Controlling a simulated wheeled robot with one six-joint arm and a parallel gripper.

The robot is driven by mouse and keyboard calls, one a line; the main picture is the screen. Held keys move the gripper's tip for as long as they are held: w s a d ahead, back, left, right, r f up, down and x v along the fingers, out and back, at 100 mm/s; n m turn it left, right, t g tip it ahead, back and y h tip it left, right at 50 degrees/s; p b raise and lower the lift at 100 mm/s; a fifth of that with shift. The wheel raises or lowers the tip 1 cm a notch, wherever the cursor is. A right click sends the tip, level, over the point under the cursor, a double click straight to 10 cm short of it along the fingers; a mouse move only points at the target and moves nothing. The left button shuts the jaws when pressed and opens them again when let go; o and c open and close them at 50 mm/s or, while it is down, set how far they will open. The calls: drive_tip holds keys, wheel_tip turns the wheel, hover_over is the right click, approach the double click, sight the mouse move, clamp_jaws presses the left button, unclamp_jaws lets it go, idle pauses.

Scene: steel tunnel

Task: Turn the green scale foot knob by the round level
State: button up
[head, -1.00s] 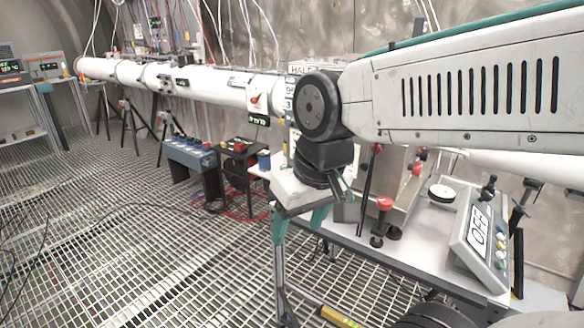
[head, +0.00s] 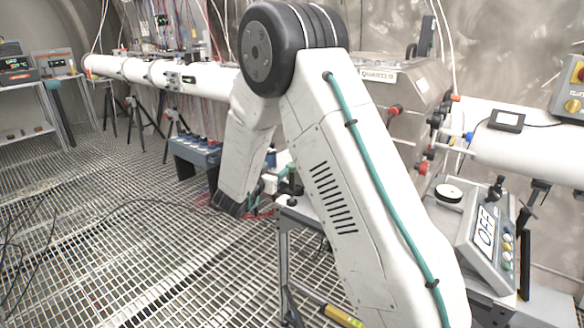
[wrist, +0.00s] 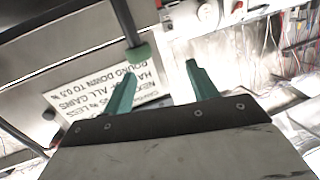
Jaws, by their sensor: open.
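In the wrist view my gripper (wrist: 163,68) is open, its two teal fingers apart with nothing held between them. A green knob-like end (wrist: 138,52) on a dark rod shows close to the tip of the left finger; I cannot tell whether they touch. In the head view a dark green knob (head: 291,172) stands by the bench's left end, just right of my wrist. My gripper is mostly hidden there behind my arm. I cannot make out the round level for certain.
A placard (wrist: 110,95) with upside-down print lies behind the fingers in the wrist view. In the head view a display box reading OFF (head: 484,232) and a white disc (head: 449,192) are on the bench's right. A blue-grey box (head: 195,152) stands on the grating floor.

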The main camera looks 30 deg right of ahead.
sight(291, 164)
drive_tip(key=d, duration=0.2)
drive_tip(key=w+d+f+g+h, duration=0.1)
drive_tip(key=d, duration=0.2)
drive_tip(key=d+h, duration=0.1)
drive_tip(key=d, duration=0.2)
drive_tip(key=shift+w+d+f+m+g, duration=0.1)
drive_tip(key=shift+w+f+m+g, duration=0.2)
drive_tip(key=shift+w+f+m, duration=0.1)
